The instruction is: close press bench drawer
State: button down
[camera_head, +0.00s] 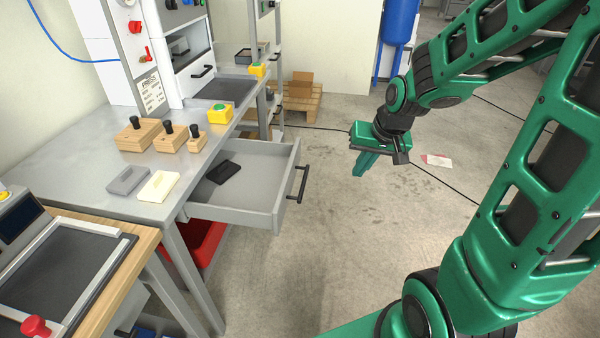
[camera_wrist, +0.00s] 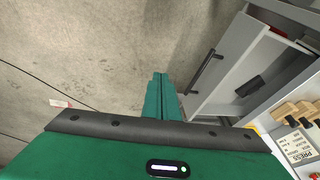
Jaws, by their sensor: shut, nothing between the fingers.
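The press bench drawer (camera_head: 240,209) is grey and stands pulled out from the grey bench (camera_head: 78,167) in the head view. A black bar handle (camera_head: 303,183) is on its front face. A small black block (camera_head: 224,173) lies inside the drawer. My gripper (camera_head: 364,168) is shut and empty in the air to the right of the handle, apart from it. In the wrist view my gripper (camera_wrist: 160,95) points over the floor, with the handle (camera_wrist: 206,72) and the open drawer (camera_wrist: 225,75) to its right.
Wooden blocks with black knobs (camera_head: 139,134), a grey block (camera_head: 127,180) and a cream block (camera_head: 158,186) stand on the bench. A red bin (camera_head: 205,243) is under the drawer. A pallet (camera_head: 301,100) stands behind. The floor (camera_head: 330,240) before the drawer is clear.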

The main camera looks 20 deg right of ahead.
jog(key=w+a+f+t+y, duration=0.2)
jog(key=w+a+f+t, duration=0.15)
jog(key=w+a, duration=0.6)
send_near(294, 177)
jog(key=shift+g, duration=0.35)
jog(key=shift+w+r+x, duration=0.1)
jog(key=shift+w+x, duration=0.05)
jog(key=shift+x, duration=0.9)
jog(key=shift+w+r+x, duration=0.15)
jog(key=shift+w+x, duration=0.05)
jog(key=shift+x, duration=0.85)
jog(key=shift+d, duration=0.1)
